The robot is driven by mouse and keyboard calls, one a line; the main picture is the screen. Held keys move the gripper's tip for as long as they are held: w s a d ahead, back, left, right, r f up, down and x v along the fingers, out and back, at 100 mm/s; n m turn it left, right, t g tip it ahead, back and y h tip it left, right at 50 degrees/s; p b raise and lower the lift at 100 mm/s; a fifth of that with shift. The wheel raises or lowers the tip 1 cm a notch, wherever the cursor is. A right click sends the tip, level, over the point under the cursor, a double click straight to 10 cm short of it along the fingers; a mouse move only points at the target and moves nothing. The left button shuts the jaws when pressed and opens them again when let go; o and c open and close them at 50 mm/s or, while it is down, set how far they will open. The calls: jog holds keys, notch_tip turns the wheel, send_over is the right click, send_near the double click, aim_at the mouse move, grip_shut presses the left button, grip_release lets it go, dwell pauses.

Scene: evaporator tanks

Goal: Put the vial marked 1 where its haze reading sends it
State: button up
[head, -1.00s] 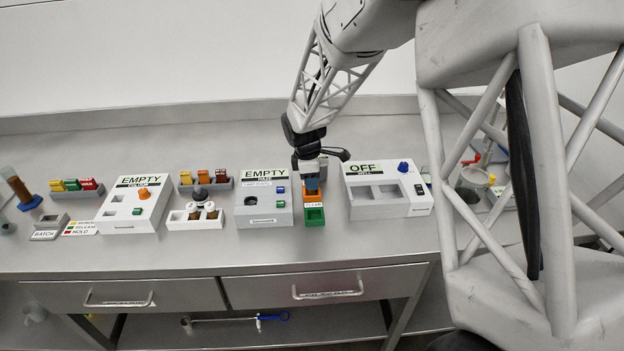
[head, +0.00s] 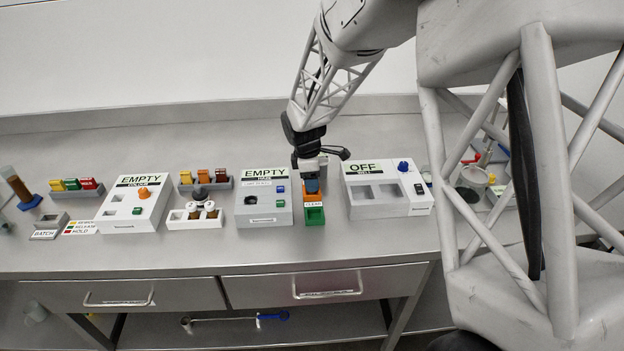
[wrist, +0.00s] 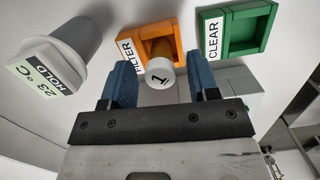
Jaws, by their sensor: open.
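The vial marked 1 shows in the wrist view as a white cap (wrist: 160,74) with a black 1, at the orange FILTER tray (wrist: 146,38). It appears to stand in that tray; its lower part is hidden under the cap. My gripper (wrist: 162,82) is open, with one blue finger on each side of the cap and a gap to each. In the head view my gripper (head: 312,186) is low over the orange tray (head: 314,197) and hides the vial. The green CLEAR tray (wrist: 262,27) beside it looks empty. The haze meter (head: 263,212) reads EMPTY; its smaller line is unreadable.
The well unit (head: 384,207), showing OFF, stands right of the trays. The colour meter (head: 130,215), showing EMPTY, stands to the left. A grey cylinder (wrist: 78,38) labelled HOLD 23 °C is close left in the wrist view.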

notch_tip(320, 180, up, 12)
jog(key=a, duration=0.1)
jog(key=shift+a, duration=0.2)
dwell(0.3)
jog(key=shift+f, duration=0.1)
dwell(0.6)
jog(key=s+d+r+m+t, duration=0.1)
jog(key=s+d+r+m, duration=0.35)
jog(key=s, duration=0.45)
jog(key=s+d+r+m, duration=0.4)
jog(key=s+r, duration=0.1)
jog(key=s, duration=0.4)
jog(key=s+d+m, duration=0.2)
jog(key=s+m, duration=0.2)
jog(key=s, duration=0.6)
jog(key=s+d+m+t+y, duration=0.1)
jog(key=s+d+m, duration=0.2)
jog(key=s, duration=0.8)
jog(key=shift+d+f+m+t, duration=0.2)
jog(key=shift+f+m+t, duration=0.1)
jog(key=shift+m, duration=0.65)
